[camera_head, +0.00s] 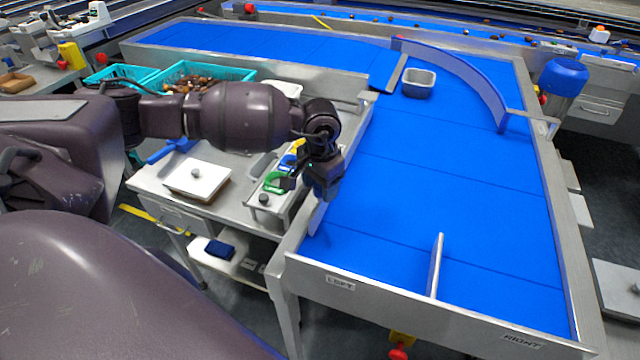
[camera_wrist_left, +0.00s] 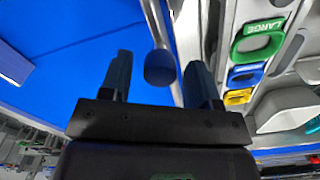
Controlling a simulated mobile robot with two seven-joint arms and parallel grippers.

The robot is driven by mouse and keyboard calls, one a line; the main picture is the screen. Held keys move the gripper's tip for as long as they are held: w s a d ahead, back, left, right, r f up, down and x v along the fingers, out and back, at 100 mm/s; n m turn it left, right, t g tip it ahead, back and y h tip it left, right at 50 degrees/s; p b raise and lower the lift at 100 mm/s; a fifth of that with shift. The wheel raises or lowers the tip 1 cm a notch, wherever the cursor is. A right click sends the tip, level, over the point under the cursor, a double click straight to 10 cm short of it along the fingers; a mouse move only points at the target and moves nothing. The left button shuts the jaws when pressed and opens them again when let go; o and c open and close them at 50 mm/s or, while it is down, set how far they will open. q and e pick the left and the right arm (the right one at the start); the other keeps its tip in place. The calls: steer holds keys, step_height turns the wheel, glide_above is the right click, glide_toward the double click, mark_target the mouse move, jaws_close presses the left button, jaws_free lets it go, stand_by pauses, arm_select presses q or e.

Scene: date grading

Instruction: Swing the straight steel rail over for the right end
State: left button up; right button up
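A straight steel rail (camera_wrist_left: 157,25) shows in the left wrist view as a narrow grey strip beside the blue belt. In the head view, a pale upright plate (camera_head: 317,217) at the belt's left side, below my gripper, seems to be its near end. A round blue knob (camera_wrist_left: 160,67) lies between my left fingers in the wrist view, with gaps on both sides. My left gripper (camera_head: 325,190) is open over the belt's left edge; it also shows in the wrist view (camera_wrist_left: 159,78). The right end (camera_head: 521,340) is labelled RIGHT. My right gripper is not in view.
A short divider (camera_head: 436,265) stands between the LEFT (camera_head: 340,283) and RIGHT ends. A curved blue guide (camera_head: 460,70) and a grey tub (camera_head: 418,83) are up the belt. The middle of the belt (camera_head: 440,190) is clear.

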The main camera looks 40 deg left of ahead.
arm_select(q)
jaws_close()
steer(key=w+d+n+b, duration=0.3)
steer(key=w+d+b, duration=0.2)
steer(key=d, duration=0.7)
steer(key=w+d+n+b, duration=0.3)
steer(key=w+d+b, duration=0.2)
steer(key=w+d, duration=0.4)
steer(key=d, duration=0.3)
steer(key=shift+n, duration=0.3)
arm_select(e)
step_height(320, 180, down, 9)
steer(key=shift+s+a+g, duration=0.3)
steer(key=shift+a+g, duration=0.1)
arm_select(q)
steer(key=shift+d+r, duration=0.15)
steer(key=shift+r, duration=0.1)
steer(key=shift+c, duration=1.6)
jaws_free()
steer(key=o, duration=0.4)
steer(key=shift+w+d+f, duration=0.15)
steer(key=shift+w+d, duration=0.05)
steer(key=shift+d, duration=0.1)
steer(key=shift+s+a, duration=0.1)
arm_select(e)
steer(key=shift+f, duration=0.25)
